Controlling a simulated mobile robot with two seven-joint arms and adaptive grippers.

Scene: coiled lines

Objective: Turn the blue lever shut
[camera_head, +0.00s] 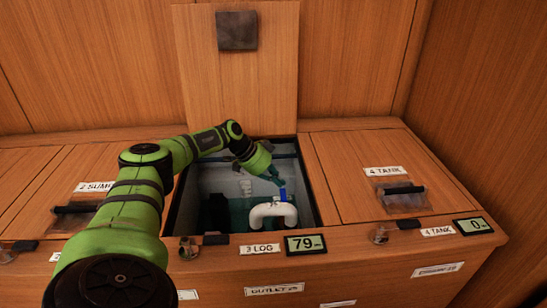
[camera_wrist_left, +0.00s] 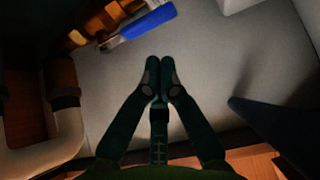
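The blue lever (camera_head: 283,193) stands in the open compartment 3 LOG, just behind the curved white pipe (camera_head: 272,212). In the left wrist view the lever (camera_wrist_left: 149,22) lies tilted at the top, next to brass fittings. My left gripper (camera_head: 275,178) reaches down into the compartment, close to the lever. In the left wrist view its fingertips (camera_wrist_left: 160,66) are together with nothing between them, apart from the lever. My right gripper is not in view.
The raised wooden hatch (camera_head: 240,75) stands behind the opening. The compartment walls (camera_head: 310,185) are close around my arm. The closed 4 TANK lid (camera_head: 360,150) is at the right. A dark part (camera_wrist_left: 275,125) juts in at the right of the wrist view.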

